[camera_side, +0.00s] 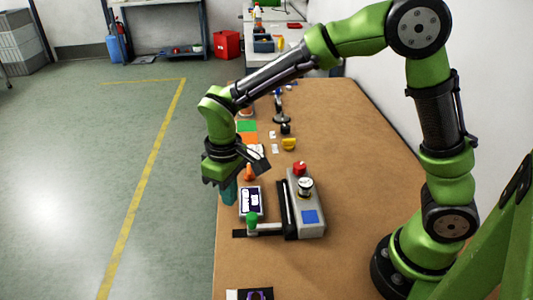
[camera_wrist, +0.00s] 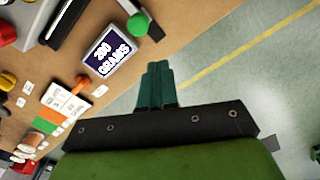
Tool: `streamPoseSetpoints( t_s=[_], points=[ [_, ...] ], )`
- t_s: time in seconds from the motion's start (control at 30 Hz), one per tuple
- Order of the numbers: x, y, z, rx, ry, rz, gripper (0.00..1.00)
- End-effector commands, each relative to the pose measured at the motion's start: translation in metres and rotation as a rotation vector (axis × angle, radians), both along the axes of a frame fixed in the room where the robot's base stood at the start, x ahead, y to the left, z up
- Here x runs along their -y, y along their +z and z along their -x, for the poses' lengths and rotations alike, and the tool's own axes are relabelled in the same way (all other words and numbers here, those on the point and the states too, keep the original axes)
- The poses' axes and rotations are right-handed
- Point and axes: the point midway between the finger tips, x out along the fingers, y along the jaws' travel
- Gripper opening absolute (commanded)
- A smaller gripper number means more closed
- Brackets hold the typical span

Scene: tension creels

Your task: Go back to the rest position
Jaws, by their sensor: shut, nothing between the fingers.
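My gripper (camera_side: 229,192) hangs at the left edge of the brown table (camera_side: 345,130) in the side view, its teal fingers pointing down. In the wrist view my gripper (camera_wrist: 156,72) shows its teal fingers together, with nothing between them. The fingers are beside a display reading "200 GRAMS" (camera_wrist: 109,51), apart from it. The same display (camera_side: 250,201) stands in front of and to the right of my gripper in the side view. A grey device (camera_side: 306,212) with a red knob (camera_side: 300,168), a white dial and a blue square stands right of the display.
A green ball (camera_side: 252,219) tops a lever at the device's front left. An orange cone-like piece (camera_side: 249,173) stands close to my gripper. Cards and small parts lie farther back. The floor (camera_side: 110,170) left of the table is open, with a yellow line.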

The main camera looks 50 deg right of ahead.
Motion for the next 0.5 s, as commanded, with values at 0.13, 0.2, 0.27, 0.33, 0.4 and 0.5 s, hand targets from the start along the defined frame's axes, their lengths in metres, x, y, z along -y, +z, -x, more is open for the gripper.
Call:
streamPoseSetpoints(
  t_s=[0.13,0.2,0.27,0.33,0.4,0.5],
  points=[
    [0.0,0.001,0.0,0.0,0.0,0.0,0.0],
    [0.0,0.001,0.0,0.0,0.0,0.0,0.0],
    [0.0,0.001,0.0,0.0,-0.001,0.0,0.0],
    [-0.001,-0.002,0.002,-0.002,-0.013,-0.006,0.0],
    [0.002,-0.005,0.011,-0.01,-0.033,-0.015,0.0],
    [0.014,0.011,0.025,0.02,-0.093,-0.05,0.0]
  ],
)
